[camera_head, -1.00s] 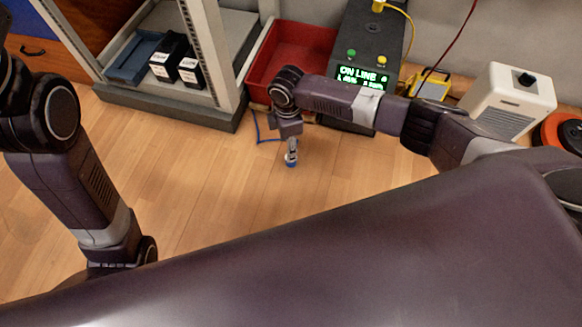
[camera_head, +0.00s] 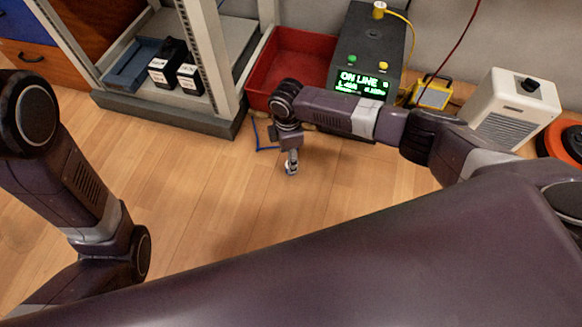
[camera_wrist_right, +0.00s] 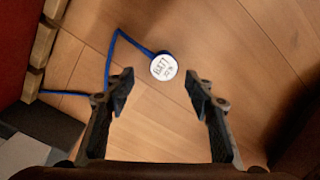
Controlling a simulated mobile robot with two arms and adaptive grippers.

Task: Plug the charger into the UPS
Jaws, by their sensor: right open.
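The charger appears to be a small round piece with a white, lettered face (camera_wrist_right: 163,67) and a blue cable. It lies on the wooden floor. My right gripper (camera_wrist_right: 159,88) is open, its fingers on either side of the line to the charger, which shows just beyond the fingertips, untouched. In the head view the right gripper (camera_head: 291,169) points down over the floor and mostly hides the charger. The UPS (camera_head: 363,60) is a dark box with a lit "ON LINE" display (camera_head: 362,83), behind my right forearm. My left gripper is out of view.
A red bin (camera_head: 291,65) stands left of the UPS, and a rack (camera_head: 210,105) with small labelled boxes is further left. A yellow device (camera_head: 433,95) and a white unit (camera_head: 513,105) are to the right. Open floor lies in front.

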